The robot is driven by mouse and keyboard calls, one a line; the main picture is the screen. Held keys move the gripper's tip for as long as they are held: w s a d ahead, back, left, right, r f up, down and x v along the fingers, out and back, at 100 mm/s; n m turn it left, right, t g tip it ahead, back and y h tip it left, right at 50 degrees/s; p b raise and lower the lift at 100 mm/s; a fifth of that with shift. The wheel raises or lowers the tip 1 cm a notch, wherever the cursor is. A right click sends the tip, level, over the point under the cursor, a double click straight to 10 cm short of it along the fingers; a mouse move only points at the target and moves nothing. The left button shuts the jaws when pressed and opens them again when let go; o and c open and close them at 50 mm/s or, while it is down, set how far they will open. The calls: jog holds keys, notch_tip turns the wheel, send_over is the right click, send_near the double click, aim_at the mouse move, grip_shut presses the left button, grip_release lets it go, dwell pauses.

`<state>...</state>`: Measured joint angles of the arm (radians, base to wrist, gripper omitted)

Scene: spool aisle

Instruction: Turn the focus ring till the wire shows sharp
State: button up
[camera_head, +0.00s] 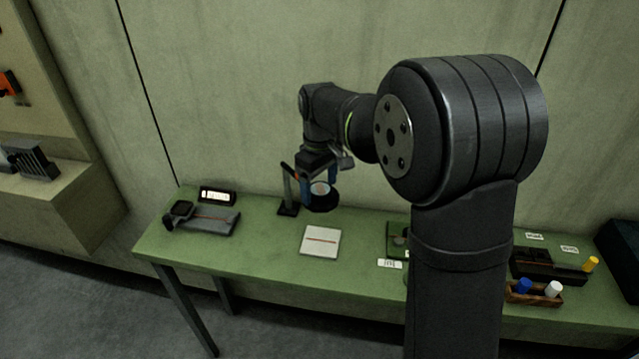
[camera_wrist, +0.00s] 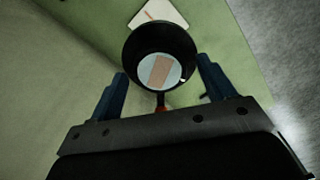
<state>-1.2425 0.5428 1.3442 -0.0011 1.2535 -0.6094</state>
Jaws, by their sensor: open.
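The black focus ring (camera_wrist: 158,36) surrounds a round lens and stands on a dark post stand (camera_head: 288,208) at the back of the green table. Through the lens, the wire (camera_wrist: 160,70) shows as a wide, blurred brownish band. A white plate (camera_head: 313,250) with a thin reddish line lies on the table in front of the stand; its corner also shows beyond the ring in the wrist view (camera_wrist: 172,8). My gripper (camera_wrist: 161,72) is open, with one blue finger on each side of the ring. Small gaps seem to show between fingers and ring.
A dark grey device (camera_head: 205,220) and a small lit display (camera_head: 217,196) are at the table's left. At the right are a dark tray (camera_head: 545,266) and a wooden holder (camera_head: 535,296) with coloured pegs. My arm hides part of the table's right half.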

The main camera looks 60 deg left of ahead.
aim_at(320, 189)
jog(key=c, duration=1)
jog(key=shift+o, duration=0.2)
jog(key=shift+m, duration=2)
jog(key=o, duration=1)
jog(key=shift+c, duration=0.2)
notch_tip(320, 189, up, 18)
jog(key=shift+f, duration=0.25)
